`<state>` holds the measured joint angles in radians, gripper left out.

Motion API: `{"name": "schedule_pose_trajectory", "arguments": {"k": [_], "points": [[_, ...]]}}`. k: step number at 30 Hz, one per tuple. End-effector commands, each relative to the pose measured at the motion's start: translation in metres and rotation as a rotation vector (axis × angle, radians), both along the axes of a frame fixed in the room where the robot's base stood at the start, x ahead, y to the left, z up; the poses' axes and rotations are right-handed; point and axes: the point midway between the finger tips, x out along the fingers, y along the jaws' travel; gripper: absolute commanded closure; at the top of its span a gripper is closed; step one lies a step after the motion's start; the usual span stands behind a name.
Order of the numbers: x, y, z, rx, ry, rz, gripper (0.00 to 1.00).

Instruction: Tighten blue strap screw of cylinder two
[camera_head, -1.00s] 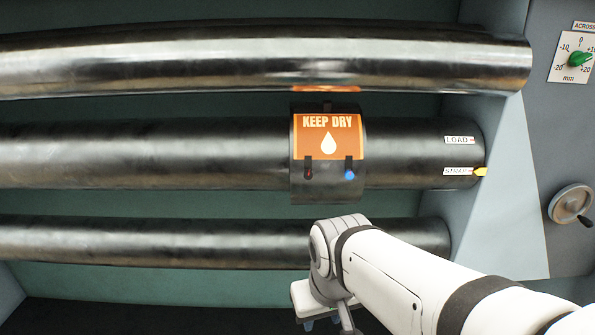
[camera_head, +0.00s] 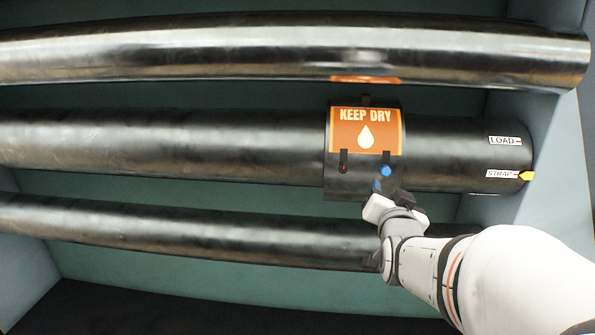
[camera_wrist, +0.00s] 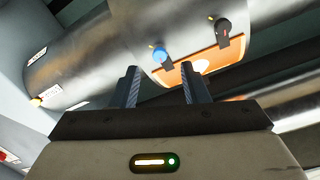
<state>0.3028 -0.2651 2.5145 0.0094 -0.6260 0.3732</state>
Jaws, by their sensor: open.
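The middle cylinder (camera_head: 200,146) is dark and glossy, with an orange KEEP DRY plate (camera_head: 366,131) on a dark band around it. The blue strap screw (camera_head: 386,171) sits below the plate's right part, and a red-marked screw (camera_head: 343,168) is to its left. My gripper (camera_head: 385,186) is just below the blue screw, pointing up at it. In the wrist view my gripper (camera_wrist: 158,72) is open and empty. There the blue screw (camera_wrist: 162,54) shows ahead between the fingertips, apart from them. The other screw (camera_wrist: 223,27) is further right in that view.
LOAD (camera_head: 505,141) and STRAP (camera_head: 503,174) labels mark the cylinder's right end, with a yellow pointer (camera_head: 526,176) at STRAP. An upper cylinder (camera_head: 200,56) and a lower cylinder (camera_head: 180,233) run above and below. A side wall (camera_head: 560,160) stands at right.

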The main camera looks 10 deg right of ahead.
Motion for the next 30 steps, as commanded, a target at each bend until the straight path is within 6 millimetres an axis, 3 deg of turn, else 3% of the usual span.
{"name": "schedule_pose_trajectory", "arguments": {"k": [7,21,30], "points": [[0.01,-0.01,0.008,0.001,-0.057,-0.017,0.59],[0.067,-0.029,0.008,0.001,-0.054,-0.015,0.59],[0.074,-0.031,0.007,0.001,-0.055,-0.015,0.59]]}}
